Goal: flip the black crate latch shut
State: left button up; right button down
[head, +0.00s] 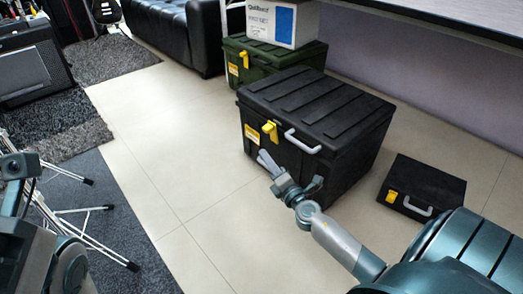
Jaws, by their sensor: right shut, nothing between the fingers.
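The large black crate (312,98) stands on the tiled floor near the middle of the head view, with its ribbed lid down. Its yellow latch (270,131) is on the front face near the lid's edge, left of a grey handle (302,141). The latch seems to stick out from the face, but its exact angle is hard to tell. My right gripper (263,158) is shut and empty, just below the latch in the picture and in front of the crate. I cannot tell whether it touches the crate. My left arm shows at the left edge, with its gripper out of view.
A green crate (258,66) with a white box (283,22) on it stands behind. A small black case (424,186) lies to the right. A table (470,14) overhangs at top right. Metal stand legs (85,212) are at left. The tiles in front are clear.

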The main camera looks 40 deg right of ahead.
jog(key=shift+s+a, duration=0.25)
jog(key=shift+s, duration=1)
